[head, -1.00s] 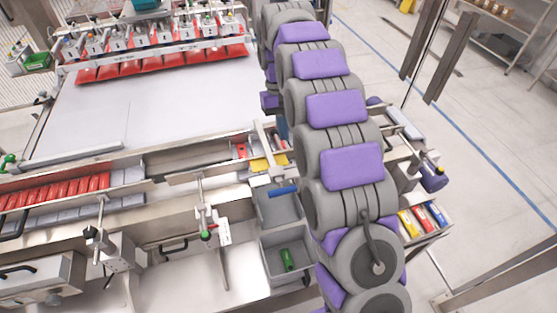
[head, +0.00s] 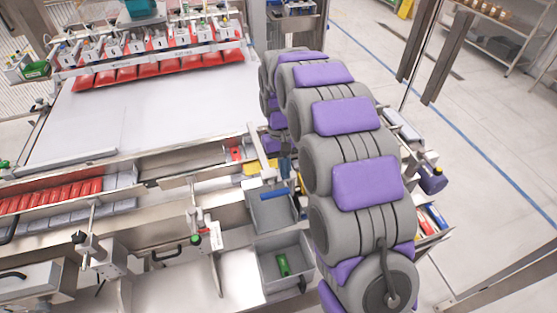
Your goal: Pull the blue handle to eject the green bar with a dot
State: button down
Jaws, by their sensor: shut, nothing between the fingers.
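The blue handle (head: 274,193) is a short bar at the upper edge of a grey bin (head: 277,222) in the middle of the machine front. A green bar (head: 284,264) lies in the lower grey bin (head: 262,270); no dot can be made out on it. My gripper (head: 286,167) is small and partly hidden by my arm, just above and right of the blue handle. It looks shut and empty, and I cannot tell whether it touches anything.
A yellow block (head: 258,168) lies left of my gripper. Red packs (head: 50,196) fill a tray at the left. Coloured boxes (head: 432,218) sit at the right. Open floor lies further right.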

jog(key=s+d+p, duration=0.1)
jog(key=s+d, duration=0.2)
jog(key=s, duration=1.2)
jog(key=shift+s+d+f+p, duration=0.2)
jog(key=shift+s+f+p, duration=0.05)
jog(key=shift+f+p, duration=0.1)
dwell(0.3)
